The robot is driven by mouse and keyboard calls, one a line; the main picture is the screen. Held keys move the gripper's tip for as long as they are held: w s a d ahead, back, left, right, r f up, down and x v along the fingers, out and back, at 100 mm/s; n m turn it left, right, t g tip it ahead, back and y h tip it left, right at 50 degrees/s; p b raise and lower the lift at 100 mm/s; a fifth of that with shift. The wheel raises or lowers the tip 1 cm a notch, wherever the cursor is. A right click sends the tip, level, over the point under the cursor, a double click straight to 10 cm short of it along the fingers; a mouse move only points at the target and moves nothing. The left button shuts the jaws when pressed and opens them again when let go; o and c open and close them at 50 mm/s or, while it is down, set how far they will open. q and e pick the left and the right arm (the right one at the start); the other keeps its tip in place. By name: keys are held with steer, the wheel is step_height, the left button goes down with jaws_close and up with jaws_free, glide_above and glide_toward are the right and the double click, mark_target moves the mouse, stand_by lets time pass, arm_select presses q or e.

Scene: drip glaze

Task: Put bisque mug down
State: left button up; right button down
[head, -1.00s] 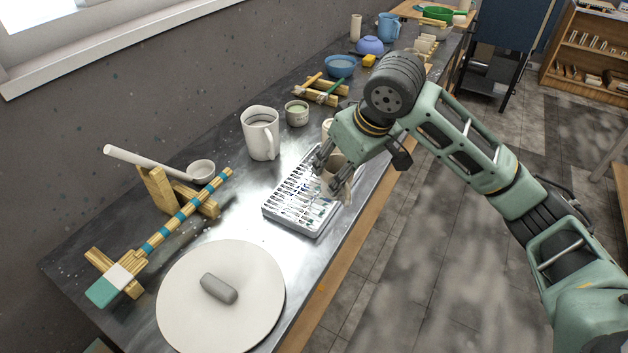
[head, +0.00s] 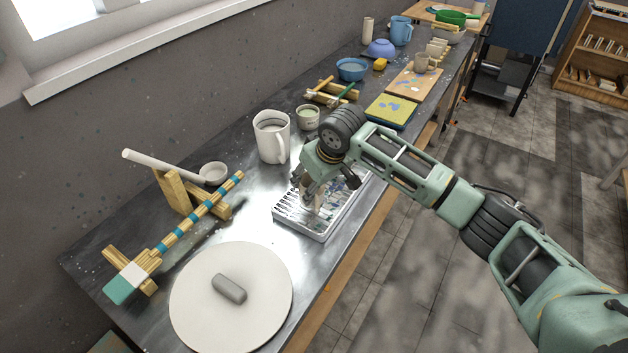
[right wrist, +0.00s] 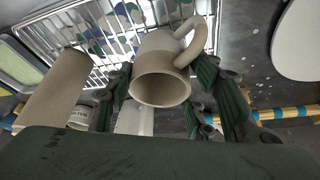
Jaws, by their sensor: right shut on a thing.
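My right gripper (head: 312,184) points down over the wire rack tray (head: 318,236). It is shut on the beige bisque mug (head: 311,197), which is partly hidden by the fingers in the head view. In the right wrist view the mug (right wrist: 160,86) sits between the two green fingers (right wrist: 166,92), its round end facing the camera and its handle to the upper right. The rack's wires (right wrist: 60,35) show behind it. I cannot tell whether the mug touches the rack. My left gripper is not in view.
A white pitcher (head: 270,140) and a small glaze jar (head: 307,118) stand behind the tray. A round white slab (head: 200,315) with a grey block lies in front, near a striped stick (head: 190,223) on wooden supports. A blue-and-yellow board (head: 391,111) lies beyond the arm.

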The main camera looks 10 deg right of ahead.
steer(key=shift+f, duration=0.2)
steer(key=c, duration=0.8)
jaws_free()
steer(key=shift+f, duration=0.15)
steer(key=shift+c, duration=0.2)
steer(key=b+v, duration=0.1)
steer(key=v, duration=1.1)
steer(key=shift+r+b, duration=0.2)
steer(key=shift+b, duration=0.2)
steer(key=shift+a+f, duration=0.1)
